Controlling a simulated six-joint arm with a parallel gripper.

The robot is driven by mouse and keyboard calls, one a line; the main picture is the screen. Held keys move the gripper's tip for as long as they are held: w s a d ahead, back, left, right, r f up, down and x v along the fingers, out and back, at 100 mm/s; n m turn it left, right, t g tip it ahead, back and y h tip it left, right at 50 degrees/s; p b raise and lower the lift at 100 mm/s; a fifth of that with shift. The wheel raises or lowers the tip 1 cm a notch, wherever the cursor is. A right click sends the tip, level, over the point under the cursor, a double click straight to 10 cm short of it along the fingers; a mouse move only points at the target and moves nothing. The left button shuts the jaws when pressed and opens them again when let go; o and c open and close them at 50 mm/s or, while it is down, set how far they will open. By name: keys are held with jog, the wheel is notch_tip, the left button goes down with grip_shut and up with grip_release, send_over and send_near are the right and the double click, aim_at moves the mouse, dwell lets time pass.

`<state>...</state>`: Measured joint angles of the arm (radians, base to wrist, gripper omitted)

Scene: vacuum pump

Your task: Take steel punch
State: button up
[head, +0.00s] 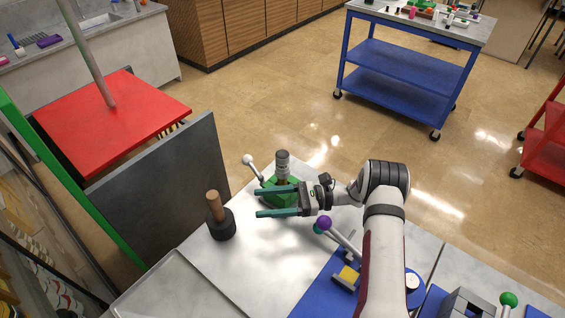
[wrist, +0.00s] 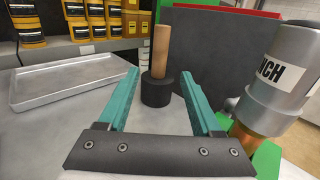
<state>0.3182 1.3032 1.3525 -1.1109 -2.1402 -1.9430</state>
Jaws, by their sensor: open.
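The steel punch (head: 283,160), a grey metal cylinder with a brass-coloured lower part, stands upright in a green block (head: 284,197) on the table. In the wrist view the punch (wrist: 281,72) is large at the right, with a label ending in "NCH", and the green block (wrist: 266,160) is partly cut off. My gripper (head: 258,203) is open and empty, with teal fingers pointing left. In the head view its fingers cross in front of the block, below the punch. In the wrist view the punch is outside the fingers (wrist: 160,80), to their right.
A black rubber-like piece with a wooden handle (head: 213,205) stands upright beyond my fingertips. A dark upright panel (head: 160,190) is behind it. A grey tray (wrist: 75,75) lies at the left in the wrist view. A purple-knobbed lever (head: 340,237) is near my arm.

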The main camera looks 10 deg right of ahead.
jog(key=shift+o, duration=0.7)
